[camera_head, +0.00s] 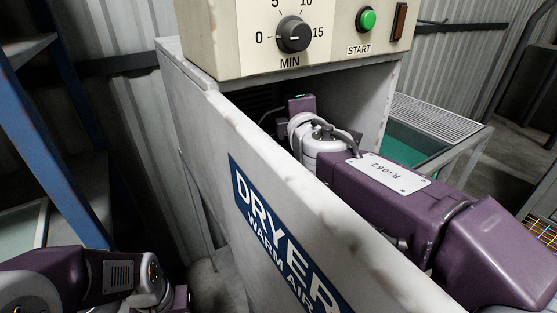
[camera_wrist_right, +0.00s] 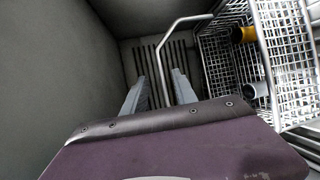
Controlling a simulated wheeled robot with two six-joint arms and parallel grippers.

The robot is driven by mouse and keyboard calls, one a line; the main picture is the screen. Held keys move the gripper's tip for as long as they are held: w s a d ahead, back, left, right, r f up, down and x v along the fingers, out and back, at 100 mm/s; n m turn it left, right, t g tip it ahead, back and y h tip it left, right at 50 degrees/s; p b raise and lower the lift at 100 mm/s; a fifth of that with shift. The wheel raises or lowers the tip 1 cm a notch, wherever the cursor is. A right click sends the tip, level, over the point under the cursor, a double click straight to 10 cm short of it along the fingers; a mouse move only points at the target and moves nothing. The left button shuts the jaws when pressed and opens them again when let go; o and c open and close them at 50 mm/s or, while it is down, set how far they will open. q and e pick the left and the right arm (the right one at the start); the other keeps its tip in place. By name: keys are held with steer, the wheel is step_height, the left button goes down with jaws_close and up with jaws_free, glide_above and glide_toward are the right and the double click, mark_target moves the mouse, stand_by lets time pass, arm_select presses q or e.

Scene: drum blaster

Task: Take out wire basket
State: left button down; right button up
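The wire basket (camera_wrist_right: 285,40) stands inside the dryer at the right of the right wrist view. Its bent metal handle (camera_wrist_right: 161,62) reaches out to the left and down. My right gripper (camera_wrist_right: 160,88) is open, with one finger on each side of the handle's lower bar; I cannot tell whether they touch it. In the head view my right arm reaches into the dryer (camera_head: 215,115), and its fingers and the basket are hidden there. My left arm (camera_head: 110,278) is low at the left, outside the dryer, with its fingers out of frame.
A yellow part (camera_wrist_right: 245,34) and a grey part (camera_wrist_right: 256,90) show in the basket. A slotted vent (camera_wrist_right: 178,58) is behind the fingers. The dryer's front panel (camera_head: 215,130) stands between my arms. A blue post (camera_head: 60,140) is at left, a green-topped bench (camera_head: 410,145) at right.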

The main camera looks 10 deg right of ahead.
steer(key=w+f, duration=0.1)
steer(key=w, duration=0.7)
steer(key=shift+a+f, duration=0.15)
steer(key=shift+f, duration=0.15)
jaws_close()
stand_by(0.9)
